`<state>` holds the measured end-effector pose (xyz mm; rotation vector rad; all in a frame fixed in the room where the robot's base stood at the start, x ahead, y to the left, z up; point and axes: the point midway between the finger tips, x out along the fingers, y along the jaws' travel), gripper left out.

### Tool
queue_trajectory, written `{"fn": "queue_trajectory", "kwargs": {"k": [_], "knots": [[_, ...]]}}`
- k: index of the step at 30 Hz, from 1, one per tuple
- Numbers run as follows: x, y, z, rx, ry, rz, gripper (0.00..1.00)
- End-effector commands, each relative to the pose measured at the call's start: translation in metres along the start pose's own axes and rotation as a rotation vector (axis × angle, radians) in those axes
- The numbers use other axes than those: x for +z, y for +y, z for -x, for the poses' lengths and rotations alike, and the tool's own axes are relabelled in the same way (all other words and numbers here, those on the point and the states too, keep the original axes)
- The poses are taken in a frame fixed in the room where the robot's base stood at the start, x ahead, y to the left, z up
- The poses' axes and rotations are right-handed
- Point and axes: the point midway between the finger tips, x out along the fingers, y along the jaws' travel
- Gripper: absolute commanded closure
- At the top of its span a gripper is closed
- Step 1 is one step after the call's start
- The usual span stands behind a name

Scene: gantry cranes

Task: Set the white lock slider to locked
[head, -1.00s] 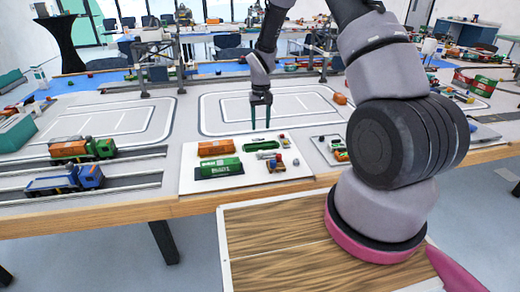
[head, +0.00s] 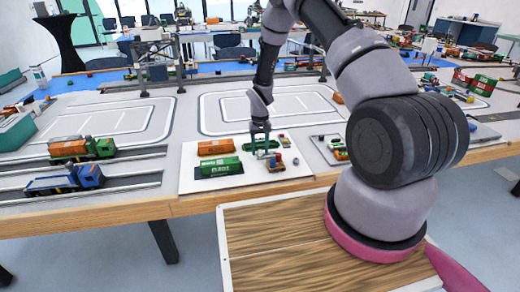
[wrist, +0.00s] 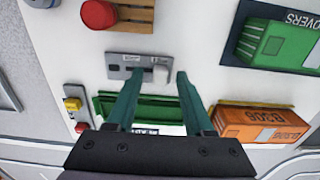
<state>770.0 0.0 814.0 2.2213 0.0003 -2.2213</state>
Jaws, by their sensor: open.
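The lock slider shows in the wrist view as a small white knob (wrist: 160,74) on a grey plate (wrist: 116,66) with a dark slot. The knob sits toward the right part of the plate. My gripper (wrist: 158,76) is open, with its two green fingertips over the plate, one on each side of the knob. I cannot tell whether either finger touches it. In the head view my gripper (head: 262,152) is low over the white board (head: 190,180); the slider is too small to make out there.
A green tray (wrist: 150,108) lies under the fingers. Toy trucks (head: 82,148) stand on tracks.

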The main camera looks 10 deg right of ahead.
Motion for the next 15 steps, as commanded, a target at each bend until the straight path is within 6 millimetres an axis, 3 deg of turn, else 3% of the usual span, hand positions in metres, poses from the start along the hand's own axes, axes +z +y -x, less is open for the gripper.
{"fn": "queue_trajectory", "kwargs": {"k": [5, 9, 15], "knots": [[-0.0001, 0.0000, 0.0002, 0.000, 0.000, 0.000, 0.47], [0.0000, 0.0000, 0.0004, 0.000, 0.000, 0.000, 0.97], [0.0000, -0.0001, 0.0005, 0.000, 0.000, 0.000, 1.00]]}}
